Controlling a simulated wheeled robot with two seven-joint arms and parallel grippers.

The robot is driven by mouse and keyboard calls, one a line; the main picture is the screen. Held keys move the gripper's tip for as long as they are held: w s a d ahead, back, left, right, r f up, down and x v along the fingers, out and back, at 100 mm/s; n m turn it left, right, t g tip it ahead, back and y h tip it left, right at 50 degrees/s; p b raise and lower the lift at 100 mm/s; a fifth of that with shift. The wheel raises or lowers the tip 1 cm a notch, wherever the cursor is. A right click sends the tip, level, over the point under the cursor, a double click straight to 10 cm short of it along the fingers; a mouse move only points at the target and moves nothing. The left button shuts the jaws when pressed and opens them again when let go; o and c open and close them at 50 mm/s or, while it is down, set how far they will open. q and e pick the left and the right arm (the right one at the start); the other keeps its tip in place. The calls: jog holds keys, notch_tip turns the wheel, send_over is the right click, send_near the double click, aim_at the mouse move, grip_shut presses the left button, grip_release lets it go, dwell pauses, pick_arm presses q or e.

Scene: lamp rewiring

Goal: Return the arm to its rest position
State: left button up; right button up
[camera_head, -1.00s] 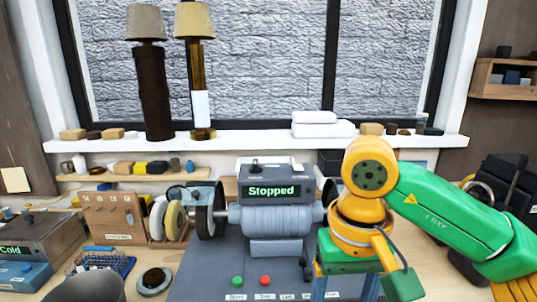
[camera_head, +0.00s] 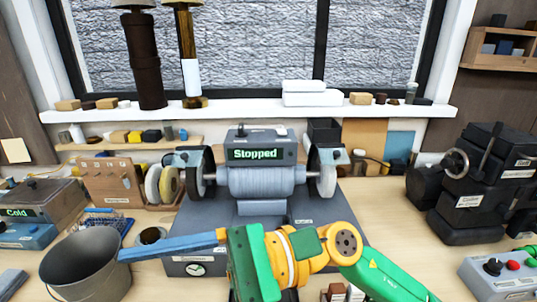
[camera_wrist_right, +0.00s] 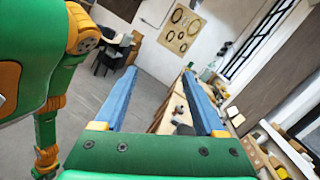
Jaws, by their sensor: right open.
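My right arm (camera_head: 375,275) comes in from the lower right in the head view, green and orange, bent low in front of the bench grinder. My right gripper (camera_head: 128,254) points left, with a long blue finger over the bench near the grey bucket. In the right wrist view my right gripper (camera_wrist_right: 160,75) has its two blue fingers wide apart with nothing between them. The bench grinder (camera_head: 262,183) stands behind the arm, its display reading "Stopped". My left gripper is not in view.
A grey bucket (camera_head: 88,268) stands close to the fingertips at left. A "Cold" box (camera_head: 35,208) is at far left, a dark machine (camera_head: 478,190) at right and a control box (camera_head: 500,275) at front right. Two lamps (camera_head: 146,60) stand on the windowsill.

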jog(key=w+d+r+m+t+y, duration=0.2)
jog(key=w+d+m+t, duration=0.3)
jog(key=m+t, duration=0.7)
jog(key=w+d+r+m+t+y, duration=0.2)
jog(key=w+m+t, duration=0.65)
jog(key=m, duration=0.65)
jog(key=w+d+f+m+t+h, duration=0.25)
jog(key=d+f+m+h, duration=0.45)
jog(key=f+m+h, duration=0.4)
jog(key=w+d+f+m+t+h, duration=0.1)
jog(key=w+d+f+m+h, duration=0.2)
jog(key=d+f+m+h, duration=0.65)
jog(key=s+d+f+m+g+h, duration=0.1)
jog(key=s+d+f+m+g, duration=0.1)
jog(key=s+f+m+g, duration=0.65)
jog(key=s+d+f+m+g, duration=0.2)
jog(key=s+f+m+g, duration=0.25)
jog(key=s+f, duration=0.8)
jog(key=s+f+g+b, duration=0.1)
jog(key=s+f+b, duration=0.15)
jog(key=f, duration=1.05)
jog(key=s+f+g+b, duration=0.15)
jog(key=f+b, duration=0.25)
jog(key=f, duration=0.9)
jog(key=s+d+f+b, duration=0.2)
jog(key=s+f+b, duration=0.1)
jog(key=s+f, duration=0.9)
jog(key=shift+d+g, duration=0.25)
jog(key=shift+g, duration=0.1)
